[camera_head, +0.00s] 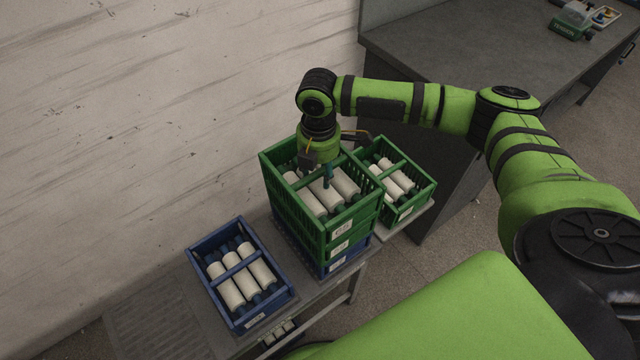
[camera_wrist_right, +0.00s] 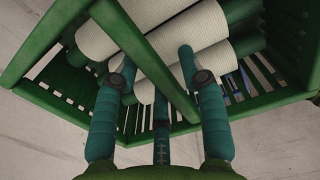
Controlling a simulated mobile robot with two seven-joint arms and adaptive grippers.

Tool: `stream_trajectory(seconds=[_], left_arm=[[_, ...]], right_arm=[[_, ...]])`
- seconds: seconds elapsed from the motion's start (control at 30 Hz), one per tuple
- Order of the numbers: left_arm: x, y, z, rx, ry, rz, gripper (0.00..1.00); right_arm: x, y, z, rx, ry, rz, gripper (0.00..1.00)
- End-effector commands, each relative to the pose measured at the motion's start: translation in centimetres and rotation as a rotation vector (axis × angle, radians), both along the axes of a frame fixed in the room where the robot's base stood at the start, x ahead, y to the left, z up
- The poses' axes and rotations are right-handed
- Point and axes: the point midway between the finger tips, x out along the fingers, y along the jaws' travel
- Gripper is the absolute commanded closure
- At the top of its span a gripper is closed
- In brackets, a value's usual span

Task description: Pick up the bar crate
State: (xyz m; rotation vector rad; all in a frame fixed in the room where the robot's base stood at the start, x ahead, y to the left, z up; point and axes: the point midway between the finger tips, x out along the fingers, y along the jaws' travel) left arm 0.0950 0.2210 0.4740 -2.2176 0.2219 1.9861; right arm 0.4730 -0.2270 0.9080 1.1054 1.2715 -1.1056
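The bar crate I take to be the top green crate (camera_head: 345,222) of the stack in the middle of the head view. It holds several white bobbins (camera_head: 346,184), and a green bar crosses its top. My right gripper (camera_head: 318,176) points down into this crate. In the right wrist view its teal fingers (camera_wrist_right: 152,72) are spread apart, with the green bar (camera_wrist_right: 145,58) running diagonally between them. The fingers do not look closed on the bar, and whether they touch it is unclear. White bobbins lie beyond the fingers. My left gripper is not in view.
A blue crate (camera_head: 196,261) with white bobbins stands at left on the grey bench (camera_head: 160,318). A smaller-looking green crate (camera_head: 424,191) stands close on the right. The wall (camera_head: 150,130) is behind the bench. A dark table (camera_head: 450,60) stands at the back right.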

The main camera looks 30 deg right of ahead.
Motion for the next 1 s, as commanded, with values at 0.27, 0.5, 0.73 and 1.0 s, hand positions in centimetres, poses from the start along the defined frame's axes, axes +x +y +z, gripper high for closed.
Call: stream_trajectory(seconds=[0.27, 0.5, 0.73, 1.0], left_arm=[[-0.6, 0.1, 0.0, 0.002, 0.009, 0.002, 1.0], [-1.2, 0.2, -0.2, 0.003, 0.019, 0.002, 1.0], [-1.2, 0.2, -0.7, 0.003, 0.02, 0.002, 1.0], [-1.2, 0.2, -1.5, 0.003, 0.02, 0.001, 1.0]], right_arm=[[0.1, 0.0, 0.2, 0.002, -0.004, 0.0, 1.0], [0.1, 0.0, 0.4, 0.002, -0.004, 0.0, 1.0], [0.2, 0.1, 2.2, 0.003, -0.008, 0.001, 1.0], [-2.0, -0.7, 5.4, 0.001, -0.005, 0.0, 1.0]])
